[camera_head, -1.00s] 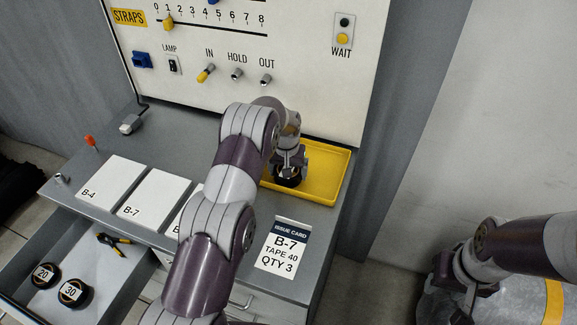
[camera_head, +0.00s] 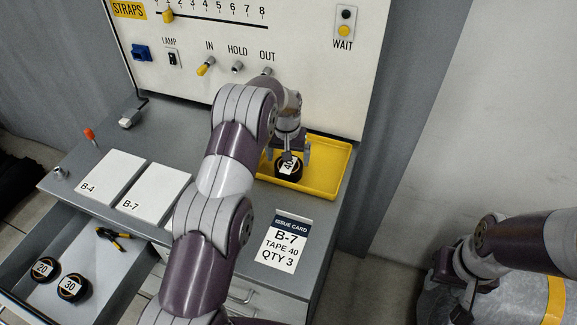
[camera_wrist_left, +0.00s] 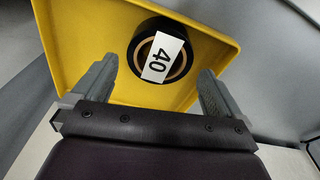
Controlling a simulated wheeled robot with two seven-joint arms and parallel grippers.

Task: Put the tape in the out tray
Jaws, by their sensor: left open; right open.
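The tape marked 40 (camera_head: 289,172), a black roll with a white label, lies in the yellow out tray (camera_head: 328,184). It also shows in the left wrist view (camera_wrist_left: 160,55), label up, against the tray floor (camera_wrist_left: 85,45). My left gripper (camera_head: 289,150) is open just above the tape. In the left wrist view its two fingers (camera_wrist_left: 158,90) are wide apart, with nothing between them and the tape beyond their tips. My right gripper (camera_head: 443,268) is at the lower right, away from the bench, empty as far as shows.
An issue card (camera_head: 281,245) reads B-7, tape 40, qty 3. White cards B-4 (camera_head: 107,176) and B-7 (camera_head: 153,193) lie on the bench. The open drawer holds tape 20 (camera_head: 42,269), tape 30 (camera_head: 72,287) and pliers (camera_head: 112,238). The switch panel (camera_head: 240,45) stands behind.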

